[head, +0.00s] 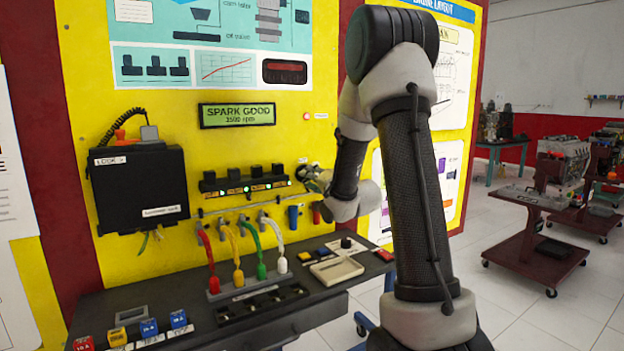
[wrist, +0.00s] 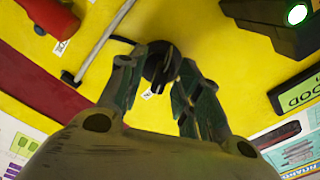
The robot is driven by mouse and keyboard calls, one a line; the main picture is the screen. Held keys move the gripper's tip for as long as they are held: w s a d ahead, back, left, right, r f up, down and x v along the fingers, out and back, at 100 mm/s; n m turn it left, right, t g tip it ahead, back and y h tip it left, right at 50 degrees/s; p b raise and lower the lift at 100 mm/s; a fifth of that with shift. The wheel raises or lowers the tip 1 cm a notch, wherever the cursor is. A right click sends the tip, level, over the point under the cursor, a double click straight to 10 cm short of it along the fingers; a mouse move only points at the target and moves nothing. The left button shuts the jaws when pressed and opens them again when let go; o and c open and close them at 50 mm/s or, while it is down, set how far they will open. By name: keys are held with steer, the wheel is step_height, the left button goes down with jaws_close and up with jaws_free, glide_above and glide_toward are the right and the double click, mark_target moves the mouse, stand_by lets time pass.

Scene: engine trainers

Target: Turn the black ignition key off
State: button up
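The black ignition key (wrist: 162,68) is on the yellow panel in the wrist view, at the upper middle, in a round dark switch. My gripper (wrist: 160,75) faces the panel with one finger on each side of the key. The fingers are apart, and some yellow panel and a small white label show between them below the key. I see no clear firm contact on the key. In the head view my gripper (head: 312,177) is at the panel, right of the row of green lights, and it hides the key.
A display (head: 237,115) reads SPARK GOOD, with an rpm line below. A black box (head: 138,187) hangs at left. Red, yellow, green and white plug leads (head: 238,275) stand on the bench (head: 330,298) below my gripper. A blue handle (head: 293,217) and a red one (wrist: 55,12) are close by.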

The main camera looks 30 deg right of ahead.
steer(key=shift+w, duration=0.1)
jaws_close()
steer(key=shift+n, duration=0.3)
steer(key=n, duration=1.1)
stand_by(0.3)
steer(key=shift+n, duration=0.3)
stand_by(0.3)
jaws_free()
